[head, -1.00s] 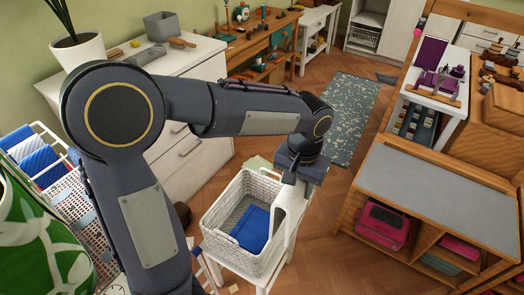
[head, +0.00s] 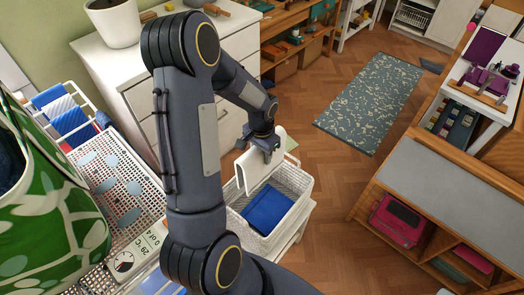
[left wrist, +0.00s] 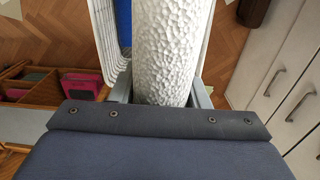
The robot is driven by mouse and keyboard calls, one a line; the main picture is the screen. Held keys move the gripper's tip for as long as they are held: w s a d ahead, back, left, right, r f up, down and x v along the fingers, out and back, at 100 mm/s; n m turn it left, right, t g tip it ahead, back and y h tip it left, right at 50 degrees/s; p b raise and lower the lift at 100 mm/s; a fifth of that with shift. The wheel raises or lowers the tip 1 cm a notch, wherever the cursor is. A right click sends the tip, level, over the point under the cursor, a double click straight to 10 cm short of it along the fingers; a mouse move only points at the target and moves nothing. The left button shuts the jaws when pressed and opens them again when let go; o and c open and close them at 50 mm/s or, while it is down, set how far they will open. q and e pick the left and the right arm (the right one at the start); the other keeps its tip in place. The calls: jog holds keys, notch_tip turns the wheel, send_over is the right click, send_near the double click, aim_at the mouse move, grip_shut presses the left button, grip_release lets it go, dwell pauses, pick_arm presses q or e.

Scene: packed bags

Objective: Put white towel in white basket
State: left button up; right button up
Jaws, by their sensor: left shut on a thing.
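The white towel (head: 256,168) hangs from my left gripper (head: 266,146) in the head view, a pale folded sheet over the back-left rim of the white basket (head: 288,222). My left gripper is shut on its upper edge. In the left wrist view the bumpy white towel (left wrist: 172,45) stands between the fingers (left wrist: 160,92). The basket's wire-like wall (left wrist: 103,32) shows to its left. A folded blue towel (head: 268,208) lies inside the basket. I cannot tell whether the white towel's lower edge touches the basket. My right gripper is out of view.
A white drawer cabinet (head: 150,85) stands behind the basket. A perforated white rack (head: 110,175) and a green leaf-patterned bag (head: 50,215) are at the left. A wooden shelf unit (head: 440,190) stands at the right. Bare floor (head: 335,165) lies between it and the basket.

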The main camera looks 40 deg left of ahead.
pick_arm(q)
notch_tip(320, 180, down, 5)
jog(key=b, duration=0.3)
jog(key=shift+f, duration=0.2)
jog(key=o, duration=1.2)
jog(key=shift+o, duration=0.2)
notch_tip(320, 180, up, 8)
jog(key=b, duration=0.1)
